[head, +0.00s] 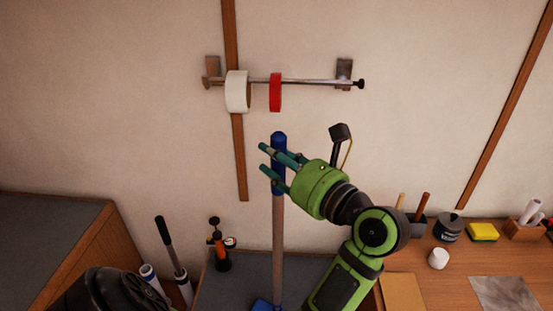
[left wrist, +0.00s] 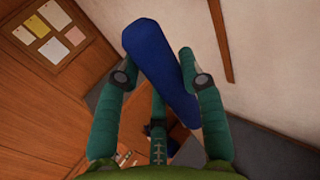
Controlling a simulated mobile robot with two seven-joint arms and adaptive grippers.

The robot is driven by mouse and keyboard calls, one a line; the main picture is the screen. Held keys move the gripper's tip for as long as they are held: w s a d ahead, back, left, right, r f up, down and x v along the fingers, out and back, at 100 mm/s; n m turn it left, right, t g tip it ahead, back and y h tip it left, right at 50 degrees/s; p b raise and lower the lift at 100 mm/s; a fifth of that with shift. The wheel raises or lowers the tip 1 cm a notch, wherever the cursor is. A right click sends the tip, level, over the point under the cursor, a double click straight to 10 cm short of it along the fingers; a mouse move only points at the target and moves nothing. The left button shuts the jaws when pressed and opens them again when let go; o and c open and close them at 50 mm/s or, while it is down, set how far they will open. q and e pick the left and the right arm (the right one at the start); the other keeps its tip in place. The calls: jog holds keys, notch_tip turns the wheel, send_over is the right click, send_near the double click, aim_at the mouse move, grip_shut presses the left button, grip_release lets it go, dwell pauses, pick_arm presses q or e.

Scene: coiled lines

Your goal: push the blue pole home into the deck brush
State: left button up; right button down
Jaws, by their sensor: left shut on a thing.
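The blue pole stands upright in the head view, with a blue grip (head: 279,183) at its top and a pale shaft (head: 278,240) below. A blue piece at the shaft's foot, probably the deck brush (head: 264,305), is cut off by the bottom edge, so I cannot tell how far the pole sits in it. My left gripper (head: 270,170) comes from the right and is shut on the blue grip just below its top. In the left wrist view the blue grip (left wrist: 160,70) runs between the fingers (left wrist: 160,78). My right gripper is not in view.
A wall rail (head: 310,81) with a white roll (head: 237,92) and a red roll (head: 275,92) is above the pole. Handled tools (head: 172,250) and an orange-black item (head: 220,250) stand to the left. A wooden bench (head: 450,265) with a yellow sponge (head: 483,232) is at right.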

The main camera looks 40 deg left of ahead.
aim_at(277, 194)
pick_arm(q)
jog(key=shift+b, duration=0.45)
dwell(0.4)
jog(key=shift+f+b, duration=2)
jog(key=shift+b, duration=0.25)
dwell(0.4)
dwell(0.3)
jog(key=o, duration=1.3)
